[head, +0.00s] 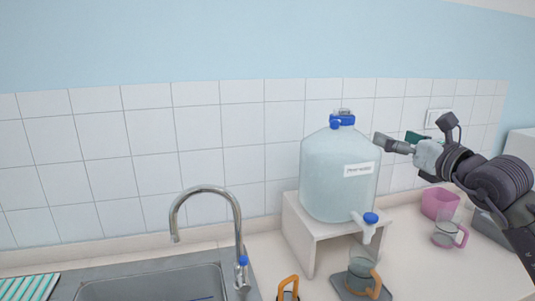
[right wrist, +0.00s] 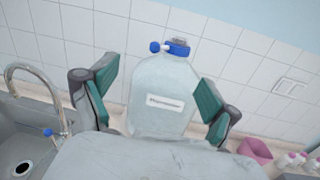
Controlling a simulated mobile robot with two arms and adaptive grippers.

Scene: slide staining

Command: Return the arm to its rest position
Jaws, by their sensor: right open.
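My right gripper (head: 395,142) is raised at the right of the head view, level with the upper part of a large water carboy (head: 338,185). In the right wrist view its two green-padded fingers (right wrist: 156,95) are spread wide with nothing between them. The carboy (right wrist: 165,92) shows beyond the fingers, and a gap to it cannot be judged exactly. The carboy has a blue cap, a white label and a blue-topped tap (head: 370,222). My left gripper is not in view.
The carboy stands on a white stand (head: 300,236). A beaker with an orange handle (head: 361,277) sits on a grey pad below the tap. A pink container (head: 438,203) and a pink-handled beaker (head: 446,235) are to the right. A sink (head: 150,288) with a curved faucet (head: 238,225) is at left.

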